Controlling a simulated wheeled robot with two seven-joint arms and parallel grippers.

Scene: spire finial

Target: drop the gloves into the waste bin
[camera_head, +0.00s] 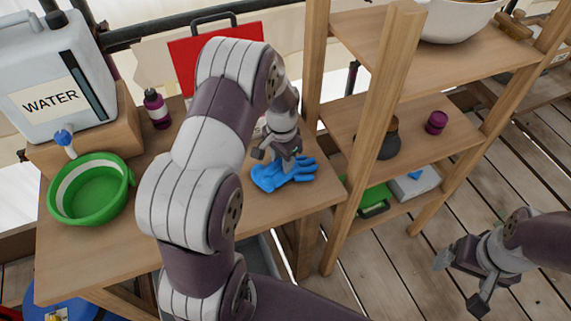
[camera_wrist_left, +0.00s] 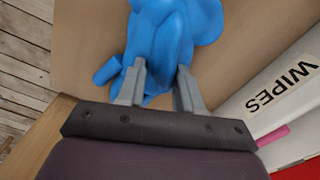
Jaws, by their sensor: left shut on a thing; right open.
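The blue gloves (camera_head: 283,174) lie on the wooden table near its right edge, and also show in the left wrist view (camera_wrist_left: 176,28). My left gripper (camera_head: 285,158) is over them, pointing down, its fingers (camera_wrist_left: 163,78) shut on part of the gloves. The gloves still look to be at the tabletop. My right gripper (camera_head: 459,284) is open and empty over the deck at the lower right. I cannot make out the waste bin for certain; a greyish shape (camera_head: 268,258) under the table is mostly hidden by my left arm.
A water container (camera_head: 48,75), green basin (camera_head: 92,190) and purple bottle (camera_head: 157,108) stand on the table's left part. A wooden shelf (camera_head: 385,95) rises just right of the gloves. A wipes pack (camera_wrist_left: 275,95) lies beside them. Deck boards (camera_head: 395,270) are clear.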

